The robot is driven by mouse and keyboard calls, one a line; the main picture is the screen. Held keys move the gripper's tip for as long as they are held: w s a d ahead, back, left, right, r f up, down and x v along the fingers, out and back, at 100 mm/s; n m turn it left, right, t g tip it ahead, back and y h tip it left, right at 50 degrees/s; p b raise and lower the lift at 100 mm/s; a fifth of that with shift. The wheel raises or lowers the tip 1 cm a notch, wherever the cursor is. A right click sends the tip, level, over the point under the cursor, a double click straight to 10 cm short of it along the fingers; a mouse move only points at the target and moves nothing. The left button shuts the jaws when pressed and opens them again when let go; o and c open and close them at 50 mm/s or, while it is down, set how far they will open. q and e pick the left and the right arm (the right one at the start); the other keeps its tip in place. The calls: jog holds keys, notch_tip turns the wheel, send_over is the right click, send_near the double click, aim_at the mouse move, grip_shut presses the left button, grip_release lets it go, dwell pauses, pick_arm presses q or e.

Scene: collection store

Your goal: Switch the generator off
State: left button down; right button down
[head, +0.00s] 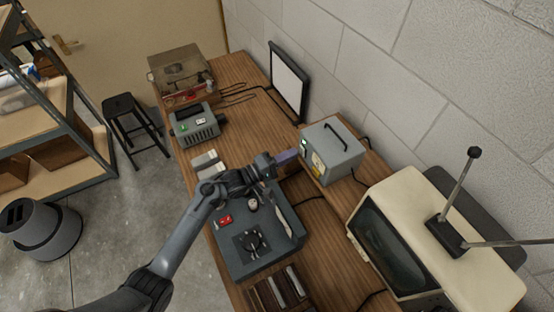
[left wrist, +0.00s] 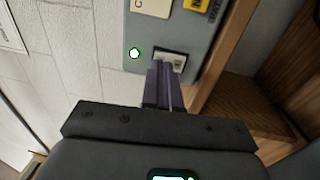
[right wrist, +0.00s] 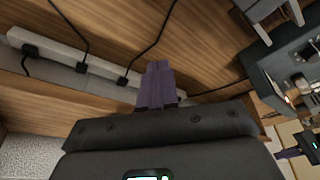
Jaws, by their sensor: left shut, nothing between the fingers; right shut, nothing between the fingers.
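The generator looks to be the grey box with a top handle (head: 338,160) on the wooden bench against the wall. Its front panel (left wrist: 150,30) fills the top of the left wrist view, with a lit green lamp (left wrist: 134,53), a white label, a yellow label and a switch (left wrist: 172,57) in a dark frame. My left gripper (head: 294,154) is shut and empty, its purple fingertips (left wrist: 160,68) right at the switch and partly covering it. Whether they touch it I cannot tell. My right gripper (right wrist: 158,68) is shut and empty near a wooden surface, and is not visible in the head view.
A grey console with a red switch (head: 240,262) lies below my left arm. A smaller grey device (head: 194,125), a clear-lidded box (head: 180,75) and a framed panel (head: 288,82) stand farther back. A cream television (head: 440,235) is at the right. Cables and a power strip (right wrist: 60,48) show in the right wrist view.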

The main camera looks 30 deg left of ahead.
pick_arm(q)
jog(key=shift+w+d+r, duration=0.1)
jog(key=shift+w+d, duration=0.3)
jog(key=shift+w, duration=0.15)
